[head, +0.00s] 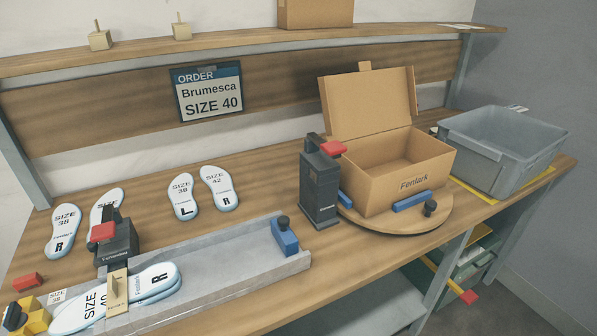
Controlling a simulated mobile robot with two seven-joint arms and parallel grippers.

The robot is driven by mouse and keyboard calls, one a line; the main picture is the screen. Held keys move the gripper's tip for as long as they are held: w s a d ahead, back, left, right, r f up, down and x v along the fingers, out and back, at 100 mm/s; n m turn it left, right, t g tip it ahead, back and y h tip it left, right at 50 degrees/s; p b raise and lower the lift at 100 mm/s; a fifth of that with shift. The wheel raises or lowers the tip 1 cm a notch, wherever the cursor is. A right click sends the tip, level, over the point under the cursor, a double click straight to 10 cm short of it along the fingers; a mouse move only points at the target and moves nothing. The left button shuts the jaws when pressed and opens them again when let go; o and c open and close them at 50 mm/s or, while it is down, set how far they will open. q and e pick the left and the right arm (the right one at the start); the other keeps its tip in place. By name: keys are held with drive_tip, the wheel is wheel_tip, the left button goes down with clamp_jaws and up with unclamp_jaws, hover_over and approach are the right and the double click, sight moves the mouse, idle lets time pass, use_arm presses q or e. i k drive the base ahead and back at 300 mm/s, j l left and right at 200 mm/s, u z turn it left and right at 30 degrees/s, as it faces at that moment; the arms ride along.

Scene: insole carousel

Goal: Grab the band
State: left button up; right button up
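A tan band (117,292) with small printed lettering stands across a pair of white insoles in the grey metal tray (215,270) at the lower left. One insole (80,310) reads SIZE 40; the other insole (158,278) is marked R, and the two overlap. I cannot tell whether the band goes fully around them. A black fixture with a red top (115,242) stands just behind the band. Neither of my grippers shows in the head view.
Several loose insoles lie behind the tray, including one marked L (183,196). An open cardboard box (400,175) sits on a round wooden turntable (390,235), beside another red-topped black fixture (320,190). A grey bin (500,150) stands at right. A sign (208,91) reads Brumesca SIZE 40.

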sight(117, 300)
drive_tip(key=u, duration=1.55)
drive_tip(key=z, duration=0.6)
drive_tip(key=k+j+z, duration=0.1)
drive_tip(key=j+z, duration=0.4)
drive_tip(key=k+j+z, duration=0.2)
drive_tip(key=z, duration=0.25)
drive_tip(key=k+j, duration=0.1)
drive_tip(key=j, duration=0.15)
